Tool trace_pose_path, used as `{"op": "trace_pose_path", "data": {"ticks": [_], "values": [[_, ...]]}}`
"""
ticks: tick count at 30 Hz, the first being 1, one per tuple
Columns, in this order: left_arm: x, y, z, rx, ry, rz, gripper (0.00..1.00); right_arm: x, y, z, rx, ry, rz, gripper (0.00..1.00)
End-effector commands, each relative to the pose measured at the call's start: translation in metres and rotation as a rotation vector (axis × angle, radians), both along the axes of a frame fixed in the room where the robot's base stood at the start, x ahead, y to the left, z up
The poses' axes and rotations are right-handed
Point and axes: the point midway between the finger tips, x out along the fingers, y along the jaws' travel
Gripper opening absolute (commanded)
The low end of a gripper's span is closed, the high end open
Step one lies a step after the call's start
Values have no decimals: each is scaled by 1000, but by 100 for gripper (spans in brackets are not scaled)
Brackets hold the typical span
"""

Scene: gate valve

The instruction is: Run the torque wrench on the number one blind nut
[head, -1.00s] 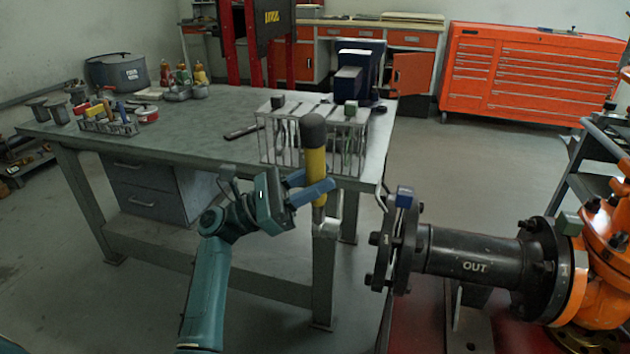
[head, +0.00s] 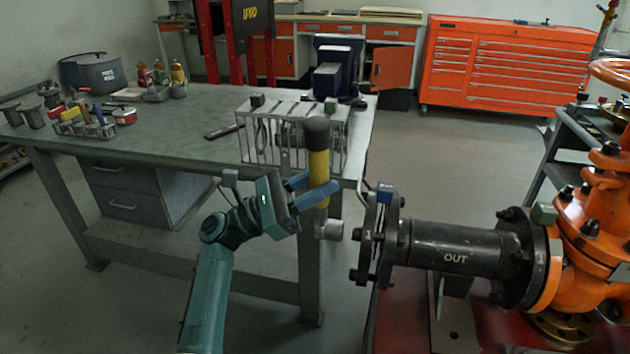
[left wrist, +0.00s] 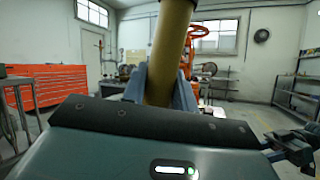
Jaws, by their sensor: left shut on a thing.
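My left gripper (head: 314,188) is shut on the yellow grip of the torque wrench (head: 318,165). The wrench stands roughly upright, black knob at the top and metal socket head (head: 328,230) at the bottom. The grip also shows between the fingers in the left wrist view (left wrist: 167,50). The socket head is left of the blind flange (head: 376,245) on the pipe marked OUT, with a gap between them. Nuts show around the flange's rim, one by a mark that looks like a 1 (head: 368,236). A blue block (head: 385,192) sits at the flange's top.
The workbench (head: 190,130) stands behind my left arm, with a wire rack (head: 290,135) near its right end. The orange valve (head: 600,220) is at the right. Orange tool cabinets (head: 505,65) stand at the back. Open floor lies between bench and cabinets.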

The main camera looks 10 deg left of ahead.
Motion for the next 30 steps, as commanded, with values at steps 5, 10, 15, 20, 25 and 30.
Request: {"op": "trace_pose_path", "data": {"ticks": [5, 10, 15, 20, 25, 30], "values": [[0, 0, 4, -4, -6, 0, 0, 1, 0, 2, 2, -3, -1, 36], [0, 0, 4, -3, -7, -1, 0, 1, 0, 3, 1, -5, -1, 36], [0, -4, 4, -4, -6, -1, 0, 1, 0, 4, 2, -6, -1, 36], [0, -9, 4, -3, -7, -1, 0, 1, 0, 5, 2, -7, -1, 36], [0, -15, 4, -4, -7, 0, 0, 1, 0, 6, 2, -7, -1, 36], [0, -21, 4, -5, -6, -2, 0, 1, 0, 7, 2, -7, -1, 36]]}}
